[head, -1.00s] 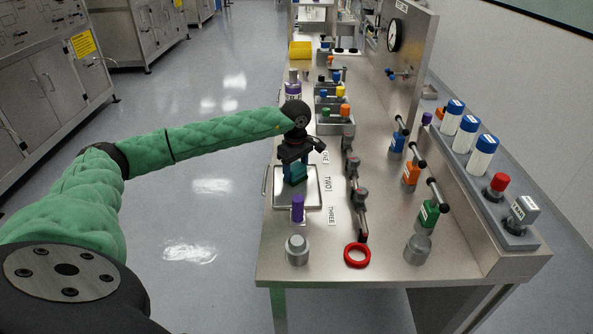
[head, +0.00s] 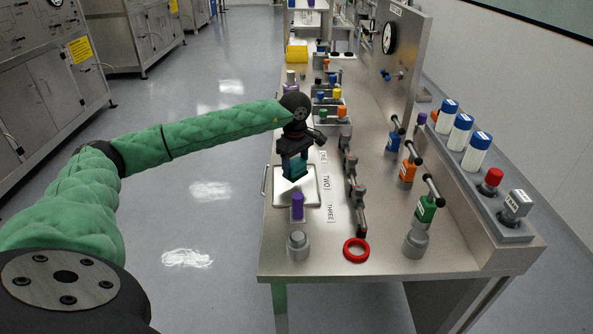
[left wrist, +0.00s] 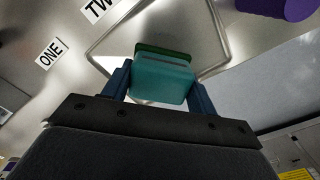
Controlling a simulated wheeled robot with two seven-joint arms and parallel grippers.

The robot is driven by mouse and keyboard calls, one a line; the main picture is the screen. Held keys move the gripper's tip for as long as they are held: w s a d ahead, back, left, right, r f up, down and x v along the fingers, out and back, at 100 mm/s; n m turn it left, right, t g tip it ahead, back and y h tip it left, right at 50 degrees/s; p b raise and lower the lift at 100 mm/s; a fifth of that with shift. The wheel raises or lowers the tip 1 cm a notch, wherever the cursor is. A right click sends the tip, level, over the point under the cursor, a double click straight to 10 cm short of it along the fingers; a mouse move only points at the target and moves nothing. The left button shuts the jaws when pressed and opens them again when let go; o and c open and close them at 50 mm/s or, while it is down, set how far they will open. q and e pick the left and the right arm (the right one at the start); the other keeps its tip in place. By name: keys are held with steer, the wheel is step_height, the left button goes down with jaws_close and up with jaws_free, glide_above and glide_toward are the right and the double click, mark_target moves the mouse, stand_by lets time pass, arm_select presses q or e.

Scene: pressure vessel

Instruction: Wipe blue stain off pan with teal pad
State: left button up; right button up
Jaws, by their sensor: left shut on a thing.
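My left gripper (head: 294,166) is shut on the teal pad (head: 297,170) above the far part of the shallow metal pan (head: 311,197). The left wrist view shows the teal pad (left wrist: 163,80), with a darker green strip along its far edge, between the blue fingers of my left gripper (left wrist: 160,88). The pan (left wrist: 178,24) lies beyond the pad there. I cannot tell whether the pad touches the pan. No blue stain is visible on the bare part of the pan; the pad and gripper hide some of it. My right gripper is not in view.
A purple cylinder (head: 297,206) stands at the pan's near edge. A row of grey fittings (head: 357,190) and labels ONE, TWO and THREE lie to its right. A red ring (head: 356,250) and a grey knob (head: 297,246) are nearer. Open floor lies left of the bench.

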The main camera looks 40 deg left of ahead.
mark_target(295, 162)
arm_select(q)
step_height(295, 162, up, 3)
steer(key=shift+s+f, duration=0.1)
steer(key=shift+r+p, duration=0.4)
steer(key=shift+r, duration=0.3)
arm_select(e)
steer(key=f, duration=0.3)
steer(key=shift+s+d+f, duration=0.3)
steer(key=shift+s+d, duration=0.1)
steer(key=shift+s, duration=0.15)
